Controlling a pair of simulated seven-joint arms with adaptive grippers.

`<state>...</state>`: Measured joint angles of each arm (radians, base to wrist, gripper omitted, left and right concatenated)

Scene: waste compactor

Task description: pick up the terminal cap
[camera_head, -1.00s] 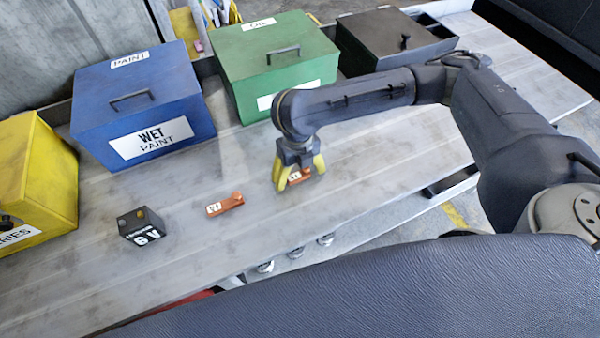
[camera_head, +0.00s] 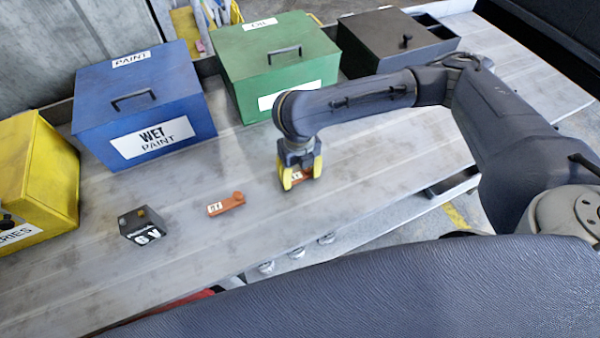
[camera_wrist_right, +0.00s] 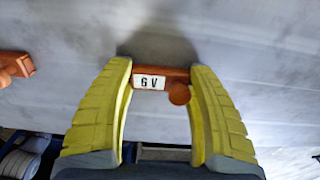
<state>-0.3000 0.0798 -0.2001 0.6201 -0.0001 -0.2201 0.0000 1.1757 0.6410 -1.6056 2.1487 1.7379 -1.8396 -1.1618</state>
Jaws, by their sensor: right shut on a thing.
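One orange terminal cap (camera_head: 296,175) with a white label sits between the yellow fingers of my right gripper (camera_head: 300,180), low over the table. In the right wrist view this cap (camera_wrist_right: 163,78), labelled "6 V", spans the gap between the fingertips of the right gripper (camera_wrist_right: 161,80), which are shut on its ends. A second orange cap (camera_head: 226,204) lies on the table to the left; its end also shows in the right wrist view (camera_wrist_right: 14,66). A black 6 V battery (camera_head: 141,226) stands further left. My left gripper is not in view.
A blue paint box (camera_head: 145,100), a green oil box (camera_head: 275,65) and a dark box (camera_head: 395,42) stand along the back of the metal table (camera_head: 380,190). A yellow box (camera_head: 45,185) stands at the left. The table right of the gripper is clear.

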